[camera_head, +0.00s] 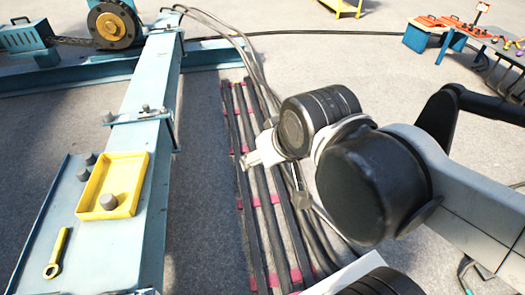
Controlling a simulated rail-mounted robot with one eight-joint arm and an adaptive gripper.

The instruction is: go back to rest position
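My arm reaches in from the right side of the head view. Its large dark joints stand over the right part of the floor, between the blue beam and the control table. What seems to be my gripper (256,158) is a small pale part at the left of the wrist, above the dark cables. Its fingers are mostly hidden by the wrist, so I cannot tell whether it is open or shut. No held object shows.
Dark cables with pink bands (248,130) lie under my arm. A control table (465,32) stands at the back right.

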